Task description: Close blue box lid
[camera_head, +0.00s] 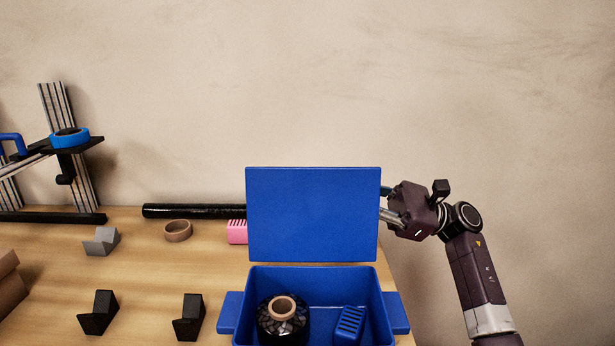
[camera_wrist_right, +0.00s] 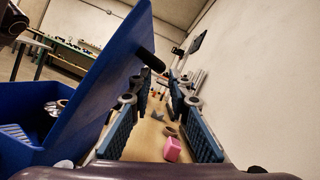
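The blue box (camera_head: 395,314) stands on the wooden table with handles at its sides. Its blue lid (camera_head: 312,214) stands open, upright at the box's back edge. Inside the box are a dark round item with a tan ring on top (camera_head: 283,307) and a blue slotted block (camera_head: 349,325). My right gripper (camera_head: 386,202) is beside the lid's right edge, its tips partly hidden behind the lid. In the right wrist view, its blue-padded fingers (camera_wrist_right: 163,100) are apart and empty, with the lid (camera_wrist_right: 110,75) outside the left finger. My left gripper is not in view.
A black roll (camera_head: 193,211), a pink block (camera_head: 237,232) and a tan ring (camera_head: 178,231) lie left of the lid. A grey holder (camera_head: 101,241) and two black holders stand further left, near a rack (camera_head: 70,140). A wall closes off the back.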

